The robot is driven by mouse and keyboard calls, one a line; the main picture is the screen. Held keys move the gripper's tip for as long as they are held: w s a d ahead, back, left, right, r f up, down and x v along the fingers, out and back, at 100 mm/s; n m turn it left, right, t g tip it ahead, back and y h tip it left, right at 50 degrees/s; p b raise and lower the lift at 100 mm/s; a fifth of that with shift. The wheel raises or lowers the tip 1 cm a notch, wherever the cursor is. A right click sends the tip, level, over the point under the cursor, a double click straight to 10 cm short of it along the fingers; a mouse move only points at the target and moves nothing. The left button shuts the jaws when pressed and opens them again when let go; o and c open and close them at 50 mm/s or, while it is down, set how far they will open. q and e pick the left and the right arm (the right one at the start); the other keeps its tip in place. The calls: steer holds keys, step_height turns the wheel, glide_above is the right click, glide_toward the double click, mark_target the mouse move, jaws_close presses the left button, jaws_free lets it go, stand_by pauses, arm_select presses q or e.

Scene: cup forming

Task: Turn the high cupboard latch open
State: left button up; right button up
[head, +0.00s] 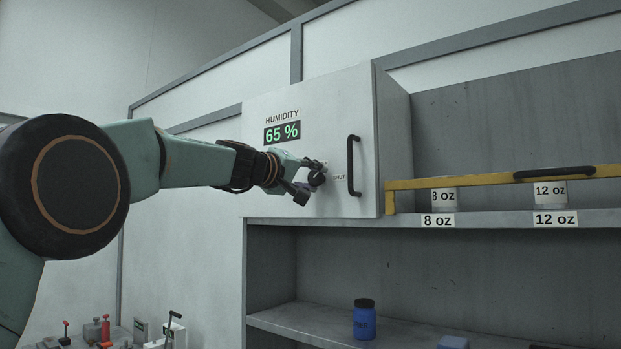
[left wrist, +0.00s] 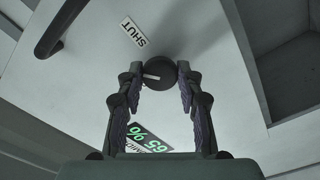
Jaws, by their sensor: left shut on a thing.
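The cupboard latch is a round black knob (head: 316,178) on the pale cupboard door (head: 345,100). My left gripper (head: 308,186) reaches it from the left and is shut on it. In the left wrist view, the two fingers of my left gripper (left wrist: 160,82) press on opposite sides of the knob (left wrist: 158,66). A white mark on the knob points left in that view. The "SHUT" label (left wrist: 133,31) lies up and left of the knob there, so the mark does not point straight at it. The door looks closed. My right gripper is not in view.
A black bar handle (head: 354,166) stands right of the knob. A humidity display (head: 282,132) reads 65 %. A yellow rail (head: 450,182) with a black handle crosses the shelf of 8 oz and 12 oz cups. A blue jar (head: 364,320) stands lower down.

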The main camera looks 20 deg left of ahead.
arm_select(q)
steer(key=n, duration=0.4)
steer(key=shift+n+p, duration=0.3)
steer(key=n+p, duration=0.1)
steer(key=n, duration=0.4)
steer(key=shift+r, duration=0.1)
steer(key=shift+n, duration=0.4)
steer(key=o, duration=1.2)
steer(key=shift+w+d, duration=0.1)
steer(key=shift+d, duration=0.05)
steer(key=shift+c, duration=0.2)
